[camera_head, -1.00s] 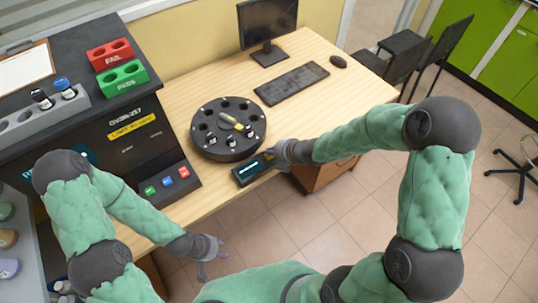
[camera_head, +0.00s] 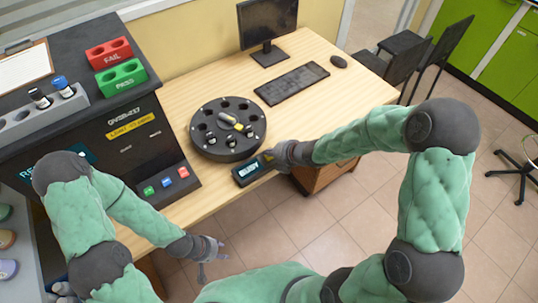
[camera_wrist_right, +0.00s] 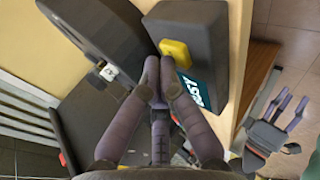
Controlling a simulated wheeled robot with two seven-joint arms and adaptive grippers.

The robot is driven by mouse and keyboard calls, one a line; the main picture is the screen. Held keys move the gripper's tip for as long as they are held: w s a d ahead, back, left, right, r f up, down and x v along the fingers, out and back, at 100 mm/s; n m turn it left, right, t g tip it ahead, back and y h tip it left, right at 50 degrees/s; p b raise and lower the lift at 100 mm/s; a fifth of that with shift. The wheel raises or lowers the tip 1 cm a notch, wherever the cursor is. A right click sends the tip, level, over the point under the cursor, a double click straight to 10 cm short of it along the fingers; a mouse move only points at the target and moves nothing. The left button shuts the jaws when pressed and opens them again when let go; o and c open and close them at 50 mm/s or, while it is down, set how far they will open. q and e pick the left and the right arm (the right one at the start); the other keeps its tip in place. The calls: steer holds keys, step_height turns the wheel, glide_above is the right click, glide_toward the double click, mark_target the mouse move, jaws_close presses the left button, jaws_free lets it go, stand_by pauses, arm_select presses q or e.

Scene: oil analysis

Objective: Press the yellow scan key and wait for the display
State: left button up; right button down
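The scanner is a dark box (camera_head: 240,181) at the front edge of the wooden table. Its display (camera_head: 249,170) reads "BUSY" and also shows, partly covered by a finger, in the right wrist view (camera_wrist_right: 194,92). The yellow scan key (camera_wrist_right: 174,52) stands out on the box beside the display. My right gripper (camera_wrist_right: 159,66) is shut and empty, its fingertips together right by the key. I cannot tell whether they touch it. My left gripper (camera_head: 218,257) is open and empty, low in front of the table, away from the scanner.
A round black carousel (camera_head: 228,128) with vials stands just behind the scanner. A dark analyser (camera_head: 130,140) with coloured buttons is at the left, with red FAIL (camera_head: 109,52) and green PASS (camera_head: 121,78) racks on top. A keyboard (camera_head: 292,83) and monitor (camera_head: 268,25) stand further back.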

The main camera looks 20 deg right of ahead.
steer(key=shift+r, duration=0.1)
steer(key=shift+r+p, duration=0.75)
steer(key=shift+r, duration=0.05)
step_height(320, 180, up, 5)
steer(key=p, duration=0.4)
steer(key=shift+s+f, duration=0.1)
stand_by(0.9)
